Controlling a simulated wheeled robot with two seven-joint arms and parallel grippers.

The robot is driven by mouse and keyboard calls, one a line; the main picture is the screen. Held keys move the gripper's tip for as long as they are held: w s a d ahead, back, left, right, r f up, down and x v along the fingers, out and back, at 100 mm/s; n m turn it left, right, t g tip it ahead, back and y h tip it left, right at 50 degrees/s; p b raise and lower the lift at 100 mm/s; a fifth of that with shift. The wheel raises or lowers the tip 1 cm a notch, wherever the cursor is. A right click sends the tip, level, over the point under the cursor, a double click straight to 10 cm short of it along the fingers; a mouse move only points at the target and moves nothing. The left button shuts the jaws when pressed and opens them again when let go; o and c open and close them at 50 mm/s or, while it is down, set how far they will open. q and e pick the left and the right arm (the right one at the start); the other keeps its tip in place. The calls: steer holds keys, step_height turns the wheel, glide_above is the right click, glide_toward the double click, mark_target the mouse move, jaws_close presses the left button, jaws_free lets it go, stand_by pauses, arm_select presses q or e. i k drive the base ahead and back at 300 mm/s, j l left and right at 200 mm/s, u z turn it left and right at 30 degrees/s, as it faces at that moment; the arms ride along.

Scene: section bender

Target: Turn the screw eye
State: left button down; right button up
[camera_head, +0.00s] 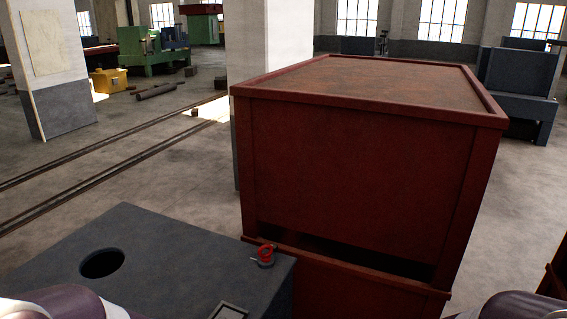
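A small red ring-shaped fitting (265,255), which looks like the screw eye, sits on the right back corner of a dark grey machine top (170,265). A short thin pin seems to stick out to its left; it is too small to tell its exact turn. Neither of my grippers is in view. Only rounded parts of my arms show at the bottom left and bottom right edges.
A large dark red metal cabinet (350,165) stands right behind and beside the fitting. The grey top has a round hole (102,263) and a small framed plate (229,311). Floor rails (110,155) run at the left. Open floor lies behind the machine.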

mark_target(265, 258)
steer(key=i+l, duration=0.1)
steer(key=l, duration=0.3)
steer(key=i+l, duration=0.15)
steer(key=l, duration=0.3)
steer(key=i+l+u, duration=0.1)
steer(key=l, duration=0.3)
steer(key=i+l, duration=0.4)
steer(key=i, duration=0.15)
steer(key=i+l, duration=0.45)
steer(key=i, duration=0.15)
